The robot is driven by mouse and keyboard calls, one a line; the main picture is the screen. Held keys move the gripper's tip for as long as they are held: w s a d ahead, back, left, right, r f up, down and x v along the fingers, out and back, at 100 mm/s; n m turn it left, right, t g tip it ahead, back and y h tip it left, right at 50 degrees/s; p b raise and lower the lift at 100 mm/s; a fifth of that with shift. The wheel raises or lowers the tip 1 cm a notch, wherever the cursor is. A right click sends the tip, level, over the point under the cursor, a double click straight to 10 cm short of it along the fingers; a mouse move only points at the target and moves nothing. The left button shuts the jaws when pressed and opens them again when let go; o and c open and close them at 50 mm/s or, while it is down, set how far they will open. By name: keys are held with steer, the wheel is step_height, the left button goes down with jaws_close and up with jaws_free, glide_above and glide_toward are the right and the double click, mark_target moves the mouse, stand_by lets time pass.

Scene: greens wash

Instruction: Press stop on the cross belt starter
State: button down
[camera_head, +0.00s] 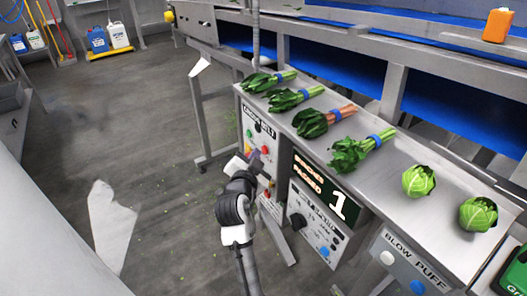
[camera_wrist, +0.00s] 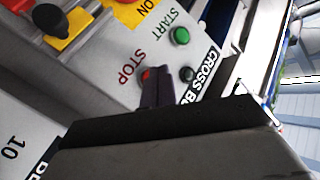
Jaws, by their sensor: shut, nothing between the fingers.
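The cross belt starter (camera_head: 257,124) is a light grey panel on the front of the metal bench. In the wrist view it shows a green button (camera_wrist: 181,36) by START, a red button (camera_wrist: 146,74) by STOP, and a black round part (camera_wrist: 187,74) by the CROSS BELT label. My gripper (camera_head: 254,158) is in front of this panel, near the red button (camera_head: 265,149). In the wrist view my shut dark fingertips (camera_wrist: 157,75) overlap the right edge of the red stop button. I cannot tell whether they touch it. Nothing is held.
Bunched greens (camera_head: 362,150) and cabbages (camera_head: 418,181) lie on the bench (camera_head: 400,150). Open floor lies left.

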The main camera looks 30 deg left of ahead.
steer(key=shift+s+a, duration=0.1)
steer(key=shift+s, duration=0.15)
steer(key=shift+s, duration=0.1)
steer(key=s, duration=0.1)
steer(key=s+a+b, duration=0.1)
steer(key=s, duration=0.1)
steer(key=s+a, duration=0.1)
steer(key=shift+s, duration=0.25)
stand_by(0.8)
